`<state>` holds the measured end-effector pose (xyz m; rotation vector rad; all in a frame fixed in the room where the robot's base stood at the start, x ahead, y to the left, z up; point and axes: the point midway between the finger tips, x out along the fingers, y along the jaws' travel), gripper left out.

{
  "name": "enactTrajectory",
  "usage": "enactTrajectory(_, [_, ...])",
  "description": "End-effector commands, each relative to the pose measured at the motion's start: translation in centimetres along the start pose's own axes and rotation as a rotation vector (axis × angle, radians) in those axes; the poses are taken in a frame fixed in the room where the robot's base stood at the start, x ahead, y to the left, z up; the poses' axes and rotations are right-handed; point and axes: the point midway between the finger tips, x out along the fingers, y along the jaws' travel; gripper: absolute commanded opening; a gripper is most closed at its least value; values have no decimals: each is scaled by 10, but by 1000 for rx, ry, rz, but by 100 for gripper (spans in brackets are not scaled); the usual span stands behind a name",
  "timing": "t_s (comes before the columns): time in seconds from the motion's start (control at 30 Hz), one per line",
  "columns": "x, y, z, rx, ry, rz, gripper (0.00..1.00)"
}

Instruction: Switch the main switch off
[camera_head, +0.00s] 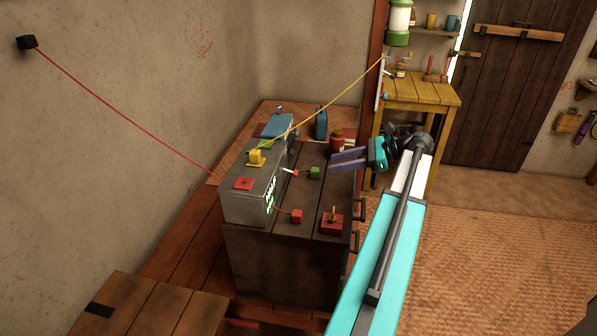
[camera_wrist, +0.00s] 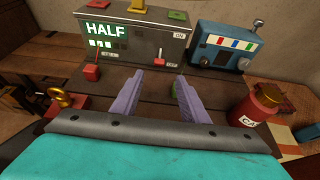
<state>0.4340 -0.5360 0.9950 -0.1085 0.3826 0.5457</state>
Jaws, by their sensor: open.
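A grey metal box (camera_head: 248,203) stands on the wooden chest; its front shows a lit green HALF display (camera_wrist: 107,30) in the wrist view. A red-ended lever (camera_head: 296,216) sticks out at its left, also in the wrist view (camera_wrist: 90,71). A green-ended lever (camera_head: 315,173) sticks out at its right, near an ON label (camera_wrist: 180,35); my right finger partly hides its green end (camera_wrist: 176,88). No label naming a main switch is readable. My gripper (camera_head: 334,161) is open and empty, its fingers (camera_wrist: 159,80) pointing at the box, apart from it.
A blue box with coloured buttons (camera_wrist: 220,44) is right of the grey box. A red canister (camera_wrist: 258,104) stands close to my right finger. Red (camera_head: 120,106) and yellow wires (camera_head: 330,102) run to the grey box.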

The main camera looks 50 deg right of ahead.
Motion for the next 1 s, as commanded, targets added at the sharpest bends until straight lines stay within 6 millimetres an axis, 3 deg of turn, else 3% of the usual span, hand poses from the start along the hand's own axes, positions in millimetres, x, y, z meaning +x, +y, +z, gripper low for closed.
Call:
enactTrajectory(0.27, [20, 1, 1, -1, 0, 2, 41])
enactTrajectory(1.0, [122, 1, 1, 0, 0, 3, 41])
